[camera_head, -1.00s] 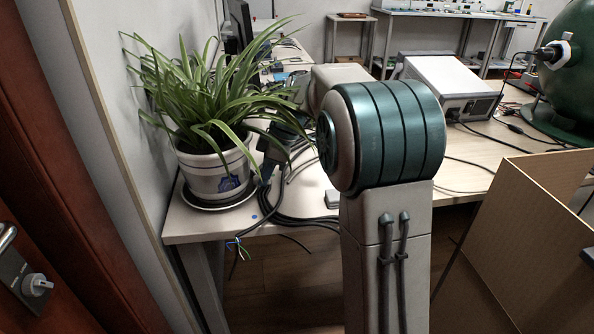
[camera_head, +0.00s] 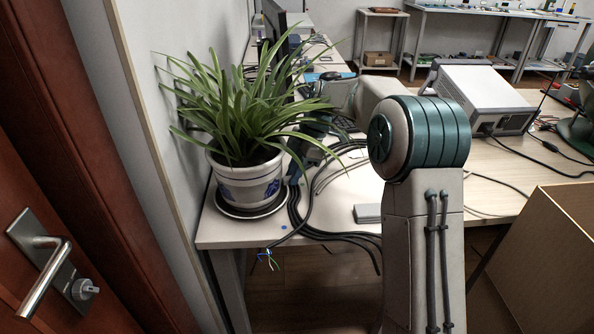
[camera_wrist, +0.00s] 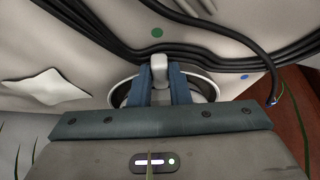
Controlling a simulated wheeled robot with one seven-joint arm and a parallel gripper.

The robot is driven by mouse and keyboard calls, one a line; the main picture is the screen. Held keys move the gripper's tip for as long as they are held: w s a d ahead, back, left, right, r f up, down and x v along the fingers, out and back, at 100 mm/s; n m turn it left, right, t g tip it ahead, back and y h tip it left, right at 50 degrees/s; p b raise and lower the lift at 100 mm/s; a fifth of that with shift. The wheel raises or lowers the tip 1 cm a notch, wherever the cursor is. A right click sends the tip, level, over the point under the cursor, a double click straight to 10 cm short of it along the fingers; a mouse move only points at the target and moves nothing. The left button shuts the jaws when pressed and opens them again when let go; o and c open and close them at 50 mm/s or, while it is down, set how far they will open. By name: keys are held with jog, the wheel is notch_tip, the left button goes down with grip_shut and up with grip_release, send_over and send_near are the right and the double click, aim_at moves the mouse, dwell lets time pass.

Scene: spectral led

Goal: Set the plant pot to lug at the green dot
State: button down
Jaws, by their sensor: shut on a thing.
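The plant pot (camera_head: 247,187) is white with blue markings and holds a long-leaved green plant (camera_head: 235,110). It stands upright on a dark-lined saucer (camera_head: 226,212) at the table's left corner. My gripper (camera_wrist: 160,75) is shut on the pot's pale lug (camera_wrist: 159,68) in the wrist view. In the head view my gripper (camera_head: 295,168) is at the pot's right side, partly hidden by leaves. The green dot (camera_wrist: 157,33) lies on the table just beyond the lug, almost straight out from it. I cannot make out the green dot in the head view.
Black cables (camera_head: 325,233) run over the table beside the pot and between lug and green dot in the wrist view. A blue dot (camera_wrist: 244,77) lies near the table edge. A wall (camera_head: 150,120) is close on the left. A cardboard box (camera_head: 535,240) stands at right.

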jog(key=shift+w+r, duration=0.15)
jog(key=c, duration=1.4)
grip_release()
jog(key=shift+o, duration=0.2)
jog(key=p+v, duration=0.3)
jog(key=v, duration=1)
jog(key=shift+r, duration=0.3)
jog(key=shift+d, duration=0.15)
